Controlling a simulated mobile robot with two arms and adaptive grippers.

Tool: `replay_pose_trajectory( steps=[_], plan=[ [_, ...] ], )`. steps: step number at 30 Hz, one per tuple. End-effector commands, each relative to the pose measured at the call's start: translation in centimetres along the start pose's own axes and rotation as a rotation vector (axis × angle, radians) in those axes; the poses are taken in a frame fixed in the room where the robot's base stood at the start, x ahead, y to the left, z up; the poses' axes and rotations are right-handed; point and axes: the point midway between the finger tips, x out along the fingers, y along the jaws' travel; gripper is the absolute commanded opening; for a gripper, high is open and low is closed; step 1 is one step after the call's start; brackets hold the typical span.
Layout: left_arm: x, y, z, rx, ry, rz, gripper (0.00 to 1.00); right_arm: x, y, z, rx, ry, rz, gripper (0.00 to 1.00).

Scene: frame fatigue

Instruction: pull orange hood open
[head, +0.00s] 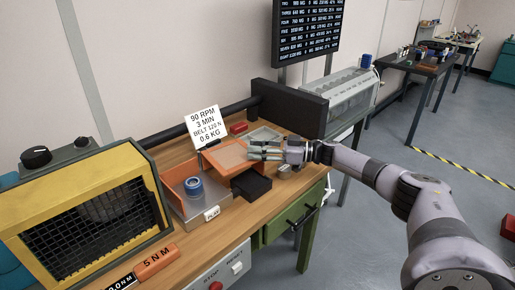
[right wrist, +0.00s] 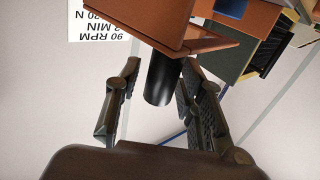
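The orange hood (head: 231,158) is on the small grey-and-orange fixture on the wooden bench in the head view. A blue ring-shaped part (head: 194,187) shows in the open front of the fixture. My right gripper (head: 252,150) reaches in from the right, at the hood's right side, fingers pointing left. In the right wrist view, which looks upside down, the orange hood (right wrist: 150,18) fills the top. A black cylinder (right wrist: 161,80) lies between the spread fingers; I cannot tell whether they touch it. My left gripper is not in view.
A yellow caged machine (head: 95,215) stands at the left. A white sign (head: 206,127) stands behind the fixture. A black block (head: 251,184) sits below my right gripper. A green drawer (head: 293,212) is under the bench. A dark upright block (head: 290,107) stands behind.

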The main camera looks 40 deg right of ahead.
Motion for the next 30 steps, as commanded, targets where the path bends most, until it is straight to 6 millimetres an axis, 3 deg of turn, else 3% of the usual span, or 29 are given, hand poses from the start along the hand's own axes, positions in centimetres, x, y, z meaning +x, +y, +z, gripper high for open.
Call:
replay_pose_trajectory(
  steps=[10,14,24,30],
  plan=[
    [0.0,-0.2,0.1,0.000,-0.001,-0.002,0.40,0.0,0.0,0.0,-0.001,0.000,-0.001,0.43],
    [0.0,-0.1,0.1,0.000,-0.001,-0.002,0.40,-1.0,0.1,0.0,-0.001,-0.001,0.002,0.43],
    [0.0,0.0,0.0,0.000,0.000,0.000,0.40,-7.8,0.0,0.1,0.000,-0.003,0.002,0.43],
    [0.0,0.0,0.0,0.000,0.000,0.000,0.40,-10.9,0.0,0.1,0.000,-0.002,0.001,0.43]
  ],
)
